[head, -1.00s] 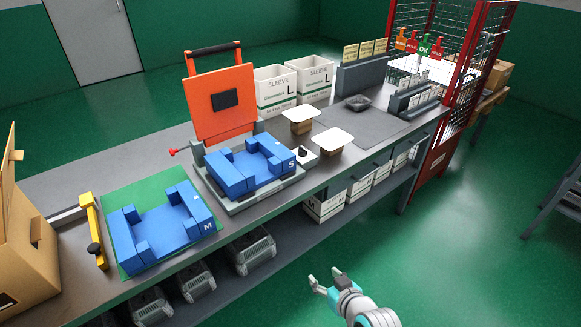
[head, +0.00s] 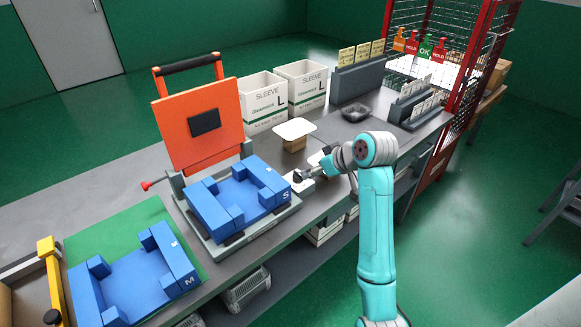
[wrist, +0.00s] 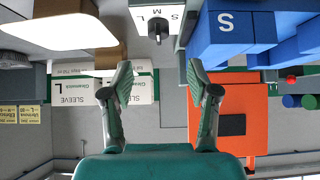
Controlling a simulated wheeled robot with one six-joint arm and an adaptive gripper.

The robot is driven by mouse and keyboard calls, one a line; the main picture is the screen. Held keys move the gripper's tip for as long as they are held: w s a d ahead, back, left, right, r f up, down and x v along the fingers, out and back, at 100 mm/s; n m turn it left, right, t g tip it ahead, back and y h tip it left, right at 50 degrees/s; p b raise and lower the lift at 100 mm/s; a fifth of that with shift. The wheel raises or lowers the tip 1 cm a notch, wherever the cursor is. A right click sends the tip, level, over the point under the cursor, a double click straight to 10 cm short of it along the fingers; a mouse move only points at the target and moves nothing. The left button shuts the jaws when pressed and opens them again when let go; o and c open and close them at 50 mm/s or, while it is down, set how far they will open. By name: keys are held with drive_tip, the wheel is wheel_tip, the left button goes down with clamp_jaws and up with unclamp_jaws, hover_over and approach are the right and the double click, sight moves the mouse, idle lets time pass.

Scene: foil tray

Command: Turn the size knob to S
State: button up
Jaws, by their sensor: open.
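The size knob (head: 298,176) is a small dark knob on a white box beside the blue S fixture (head: 240,196). In the wrist view the knob (wrist: 155,28) stands out from a white plate (wrist: 176,32) marked S, M and L; which letter it points to I cannot tell. My gripper (head: 318,172) is just right of the knob in the head view. In the wrist view my gripper (wrist: 160,76) is open and empty, its fingers spread, with the knob beyond the gap between the tips. I see no contact.
An orange lid (head: 200,125) stands raised behind the blue fixture. White-topped stands (head: 294,129) are close by, one mostly hidden by my arm. Sleeve cartons (head: 263,102) stand behind. A blue M fixture (head: 135,282) lies on a green mat at left.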

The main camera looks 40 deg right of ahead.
sight(298, 173)
drive_tip(key=x, duration=1)
drive_tip(key=shift+w+d+f, duration=0.1)
drive_tip(key=shift+w, duration=0.3)
clamp_jaws()
